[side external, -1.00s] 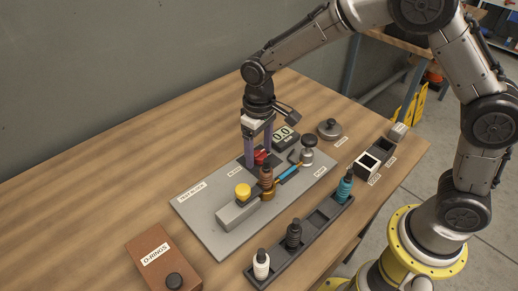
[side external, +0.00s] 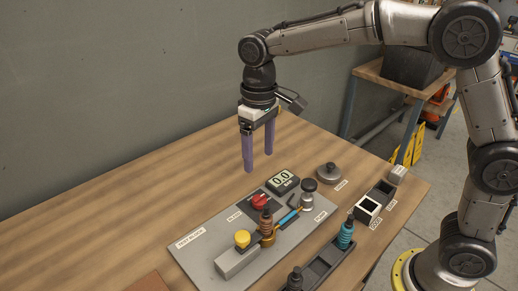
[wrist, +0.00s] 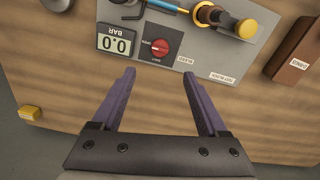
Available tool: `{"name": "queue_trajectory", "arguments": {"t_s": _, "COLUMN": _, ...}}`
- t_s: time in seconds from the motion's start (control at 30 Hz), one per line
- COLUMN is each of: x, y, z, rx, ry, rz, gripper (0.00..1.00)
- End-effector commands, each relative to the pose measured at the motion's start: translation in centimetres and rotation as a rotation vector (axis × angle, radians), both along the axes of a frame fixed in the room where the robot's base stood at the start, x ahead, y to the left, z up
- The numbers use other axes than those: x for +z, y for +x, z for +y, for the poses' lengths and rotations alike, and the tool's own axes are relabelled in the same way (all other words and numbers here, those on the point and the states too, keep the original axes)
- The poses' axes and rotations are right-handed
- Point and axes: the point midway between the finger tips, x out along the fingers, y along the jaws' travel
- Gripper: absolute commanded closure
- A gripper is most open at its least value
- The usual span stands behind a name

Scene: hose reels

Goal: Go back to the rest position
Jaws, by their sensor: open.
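My gripper (side external: 259,160) is open and empty, with two purple fingers pointing down. It hangs above the table behind the grey test block plate (side external: 196,254), clear of everything. In the wrist view the open fingers (wrist: 158,105) have only bare table between them. The red bleed knob (side external: 259,201) sits on its dark base on the plate and also shows in the wrist view (wrist: 160,47). A gauge (side external: 284,182) reading 0.0 stands beside it.
A dark rack (side external: 319,266) holds a teal ribbed fitting (side external: 345,233) and a dark one (side external: 295,278). A grey round lidded part (side external: 328,174) and small boxes (side external: 368,209) stand at the right. A brown box (wrist: 292,60) shows in the wrist view. The table's back left is clear.

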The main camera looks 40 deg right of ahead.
Motion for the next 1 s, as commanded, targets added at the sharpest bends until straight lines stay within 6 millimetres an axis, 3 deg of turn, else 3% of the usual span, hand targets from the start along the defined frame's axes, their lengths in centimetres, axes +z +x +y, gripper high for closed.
{"name": "queue_trajectory", "arguments": {"t_s": 0.47, "x": 0.9, "y": 0.1, "z": -0.3, "rx": -0.008, "ry": 0.002, "rz": -0.006, "gripper": 0.23}}
{"name": "queue_trajectory", "arguments": {"t_s": 0.6, "x": 4.3, "y": -0.4, "z": -2.0, "rx": -0.043, "ry": 0.023, "rz": -0.079, "gripper": 0.23}}
{"name": "queue_trajectory", "arguments": {"t_s": 0.67, "x": 6.1, "y": -1.7, "z": -3.3, "rx": -0.067, "ry": 0.031, "rz": -0.114, "gripper": 0.23}}
{"name": "queue_trajectory", "arguments": {"t_s": 0.8, "x": 9.5, "y": -6.2, "z": -6.6, "rx": -0.122, "ry": 0.05, "rz": -0.21, "gripper": 0.23}}
{"name": "queue_trajectory", "arguments": {"t_s": 1.0, "x": 10.7, "y": -13.8, "z": -10.2, "rx": -0.18, "ry": 0.062, "rz": -0.34, "gripper": 0.23}}
